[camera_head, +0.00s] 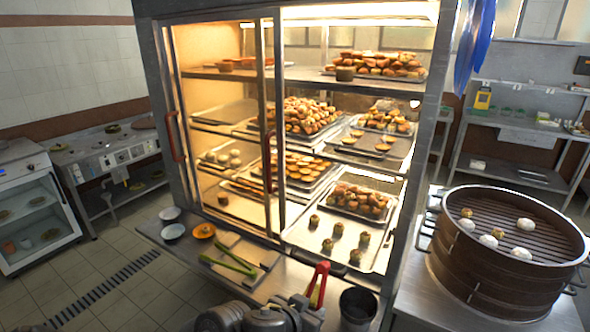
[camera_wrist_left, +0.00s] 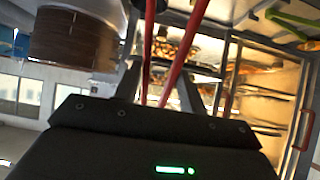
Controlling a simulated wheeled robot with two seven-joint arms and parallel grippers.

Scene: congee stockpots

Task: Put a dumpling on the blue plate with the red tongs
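My left gripper (camera_head: 292,308) is at the bottom of the head view. In the left wrist view the red tongs (camera_wrist_left: 148,50) run between its two fingers (camera_wrist_left: 158,88), which are closed around them; the tongs (camera_head: 318,285) also show upright in the head view. White dumplings (camera_head: 525,224) and small yellowish ones (camera_head: 467,213) lie spread on the slatted floor of the round steamer (camera_head: 500,285) at right, well away from the tongs. Two small pale dishes (camera_head: 170,213) (camera_head: 174,231) stand on the counter at left; I cannot tell whether either is the blue plate. My right gripper is not in view.
A glass food cabinet (camera_head: 285,130) with trays of pastries fills the middle. Green tongs (camera_head: 230,262) lie on wooden boards beside an orange dish (camera_head: 203,231). A dark cup (camera_head: 357,305) stands right of the red tongs. The steel table (camera_head: 425,305) before the steamer has little bare room.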

